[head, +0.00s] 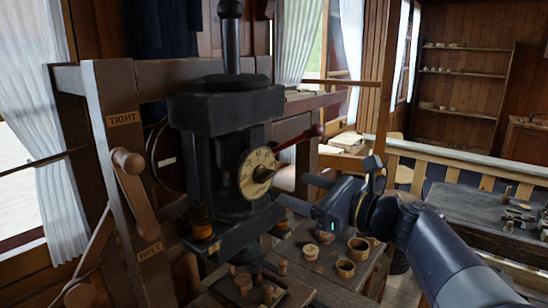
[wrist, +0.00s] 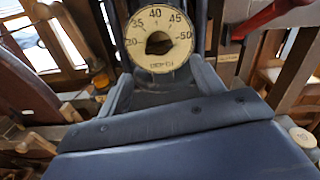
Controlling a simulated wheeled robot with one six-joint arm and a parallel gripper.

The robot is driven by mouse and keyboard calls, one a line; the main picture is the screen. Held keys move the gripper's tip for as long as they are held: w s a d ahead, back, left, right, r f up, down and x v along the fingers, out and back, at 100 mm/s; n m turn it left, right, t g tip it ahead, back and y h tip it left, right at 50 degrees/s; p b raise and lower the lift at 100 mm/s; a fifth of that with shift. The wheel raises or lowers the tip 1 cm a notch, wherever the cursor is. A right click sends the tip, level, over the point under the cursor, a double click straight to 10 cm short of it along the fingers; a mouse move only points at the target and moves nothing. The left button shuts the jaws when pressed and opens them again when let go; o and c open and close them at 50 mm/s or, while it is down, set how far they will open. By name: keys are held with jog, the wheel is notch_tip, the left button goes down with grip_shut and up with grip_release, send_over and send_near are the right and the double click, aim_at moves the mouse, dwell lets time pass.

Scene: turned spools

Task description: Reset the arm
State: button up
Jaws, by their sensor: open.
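My gripper (head: 294,190) is at the right of the dark machine (head: 225,108) in the head view, with its fingers pointing left toward it. The jaws are apart with nothing between them. In the wrist view my gripper (wrist: 160,80) shows its two fingers on either side, below a round cream dial (wrist: 158,40) with numbers. The dial also shows on the machine's front in the head view (head: 257,172). A gap to the machine seems to remain, but its depth is hard to judge. My arm reaches in from the lower right.
A wooden crank handle (head: 128,160) is at the left, between "TIGHT" and "BELT" labels. Wooden cups (head: 346,268) and small turned pieces stand on the bench below. A pale railing (head: 465,164) runs behind my arm.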

aim_at(271, 176)
jog(key=w+a+n+b, duration=0.1)
jog(key=a+n+b, duration=0.1)
jog(key=n, duration=0.3)
jog(key=w+a+n+b, duration=0.2)
jog(key=n, duration=0.3)
jog(key=w+a+n+b, duration=0.1)
jog(key=w+n, duration=0.1)
jog(key=n, duration=0.4)
jog(key=shift+a+r+b, duration=0.2)
jog(key=shift+a+b, duration=0.2)
jog(key=n, duration=0.5)
jog(key=shift+r, duration=0.15)
dwell(0.5)
